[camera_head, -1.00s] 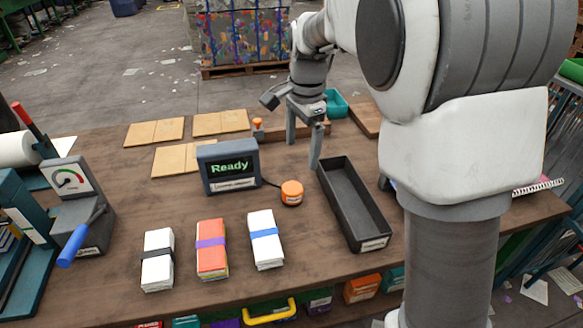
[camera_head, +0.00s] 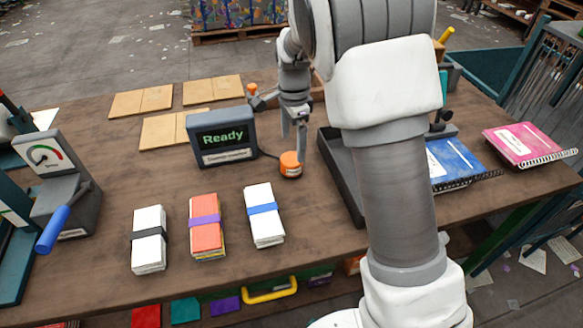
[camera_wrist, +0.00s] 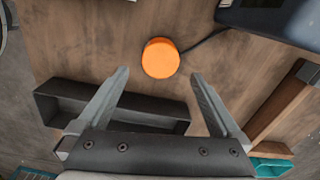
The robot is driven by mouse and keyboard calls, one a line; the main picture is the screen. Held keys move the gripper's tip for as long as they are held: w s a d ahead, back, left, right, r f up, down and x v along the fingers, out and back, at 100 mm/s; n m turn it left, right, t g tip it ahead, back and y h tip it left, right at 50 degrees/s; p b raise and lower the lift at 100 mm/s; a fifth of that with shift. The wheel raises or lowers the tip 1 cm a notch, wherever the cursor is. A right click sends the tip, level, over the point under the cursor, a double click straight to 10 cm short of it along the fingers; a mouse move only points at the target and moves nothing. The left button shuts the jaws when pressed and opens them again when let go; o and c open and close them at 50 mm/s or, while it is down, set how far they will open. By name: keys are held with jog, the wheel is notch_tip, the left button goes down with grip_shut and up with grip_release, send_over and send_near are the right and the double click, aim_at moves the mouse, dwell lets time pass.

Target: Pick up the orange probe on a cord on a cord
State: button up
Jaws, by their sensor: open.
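The orange probe (camera_head: 291,164) is a short round puck lying on the wooden table, just right of the display box. A dark cord (camera_wrist: 204,42) runs from it to that box. In the wrist view the probe (camera_wrist: 160,58) is beyond the fingertips, roughly centred between them. My gripper (camera_head: 293,128) is open and empty, with its fingers pointing down above and close to the probe in the head view. In the wrist view both fingers of my gripper (camera_wrist: 159,72) are spread apart, and neither touches the probe.
The display box reading "Ready" (camera_head: 223,138) stands left of the probe. A dark tray (camera_head: 340,180) is to its right, partly behind my arm. Banded paper bundles (camera_head: 265,225) lie in front. Notebooks (camera_head: 520,143) lie far right.

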aim_at(291, 159)
jog(key=f, duration=0.2)
jog(key=f+b, duration=0.1)
jog(key=f, duration=0.4)
jog(key=shift+a+f, duration=0.1)
jog(key=shift+a, duration=0.2)
jog(key=shift+c, duration=0.3)
jog(key=c, duration=1.4)
